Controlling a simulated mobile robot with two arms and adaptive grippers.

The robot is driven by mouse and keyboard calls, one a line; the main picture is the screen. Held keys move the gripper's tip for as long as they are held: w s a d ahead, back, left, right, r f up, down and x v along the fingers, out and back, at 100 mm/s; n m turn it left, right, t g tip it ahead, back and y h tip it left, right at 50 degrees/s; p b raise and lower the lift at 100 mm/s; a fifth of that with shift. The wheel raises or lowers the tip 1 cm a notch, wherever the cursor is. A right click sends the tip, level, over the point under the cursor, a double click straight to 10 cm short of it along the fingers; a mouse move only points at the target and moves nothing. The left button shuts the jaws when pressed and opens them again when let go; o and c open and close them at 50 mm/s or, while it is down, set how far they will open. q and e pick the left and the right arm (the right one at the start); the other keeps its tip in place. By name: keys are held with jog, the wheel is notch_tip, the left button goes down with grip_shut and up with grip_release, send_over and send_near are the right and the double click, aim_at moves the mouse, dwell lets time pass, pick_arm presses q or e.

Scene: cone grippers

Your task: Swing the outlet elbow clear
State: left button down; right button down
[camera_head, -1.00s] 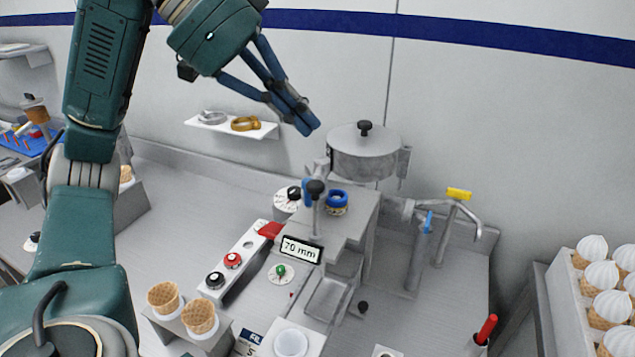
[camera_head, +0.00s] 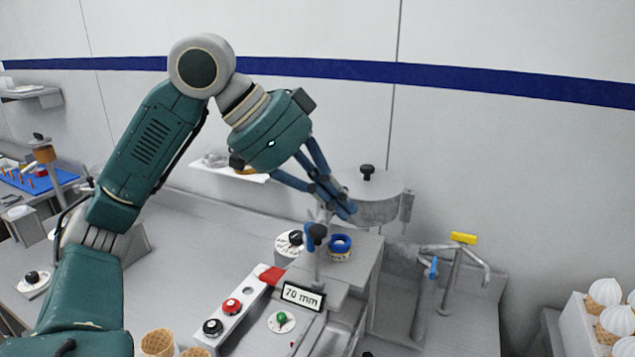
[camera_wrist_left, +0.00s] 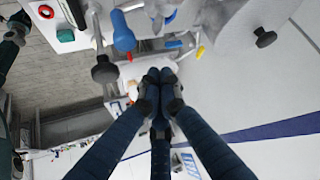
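A curved grey pipe (camera_head: 480,262) with a yellow handle (camera_head: 463,238) stands on the counter at the right; it looks like the outlet elbow, but I cannot be sure. A blue-handled part (camera_head: 433,267) stands beside it. My left gripper (camera_head: 342,208) is in front of the lidded grey pot (camera_head: 375,200), well left of the pipe. Its blue fingers meet at the tips, and nothing shows between them in the wrist view (camera_wrist_left: 160,77). The blue (camera_wrist_left: 173,43) and yellow (camera_wrist_left: 200,52) handles show beyond the fingertips. My right gripper is not in view.
The "70 mm" display (camera_head: 303,296) and a button panel (camera_head: 232,306) are in front. Cream-topped cones (camera_head: 604,305) stand at the right.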

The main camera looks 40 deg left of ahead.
pick_arm(q)
jog(key=shift+s+a+f+b, duration=0.3)
jog(key=shift+s+a+f, duration=0.05)
jog(key=shift+s+a, duration=0.25)
jog(key=shift+s+a+f+b, duration=0.25)
jog(key=shift+s+a+f, duration=0.1)
jog(key=shift+s+a, duration=0.15)
jog(key=shift+d, duration=0.15)
